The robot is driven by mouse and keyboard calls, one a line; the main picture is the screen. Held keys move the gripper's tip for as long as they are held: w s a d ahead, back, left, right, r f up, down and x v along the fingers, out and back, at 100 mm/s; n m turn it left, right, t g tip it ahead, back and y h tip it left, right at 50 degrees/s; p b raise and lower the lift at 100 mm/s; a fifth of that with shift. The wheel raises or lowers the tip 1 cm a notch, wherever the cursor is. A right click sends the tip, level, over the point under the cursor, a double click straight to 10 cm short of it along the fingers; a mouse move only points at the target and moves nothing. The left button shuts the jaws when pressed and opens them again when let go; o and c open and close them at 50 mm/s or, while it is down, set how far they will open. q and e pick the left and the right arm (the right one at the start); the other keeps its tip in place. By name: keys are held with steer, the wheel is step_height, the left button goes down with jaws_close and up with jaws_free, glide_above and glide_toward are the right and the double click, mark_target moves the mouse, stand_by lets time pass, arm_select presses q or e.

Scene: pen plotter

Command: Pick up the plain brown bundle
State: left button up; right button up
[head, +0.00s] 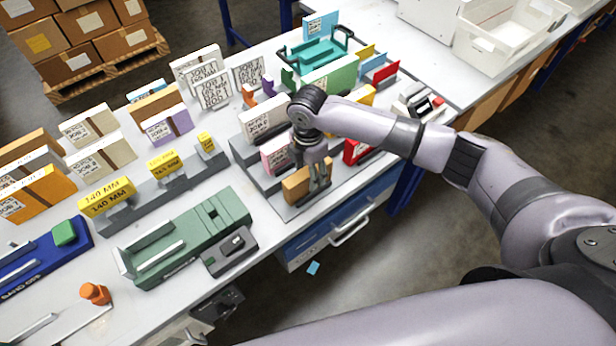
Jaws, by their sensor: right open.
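A plain brown bundle (295,187) stands upright at the near end of the grey rack (297,207), close to the table's front edge. My right gripper (318,185) points down at it from above. Its open fingers are at the bundle's right part and hide some of it. I cannot tell whether the fingers straddle the bundle or touch it. My left gripper is not in view.
A pink labelled bundle (276,155) and a white one (263,118) stand just behind. A red bundle (360,151) is to the right. A green device (185,238) lies to the left. A blue drawer (325,232) is below the table edge.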

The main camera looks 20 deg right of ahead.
steer(key=shift+f, duration=0.1)
jaws_close()
stand_by(0.7)
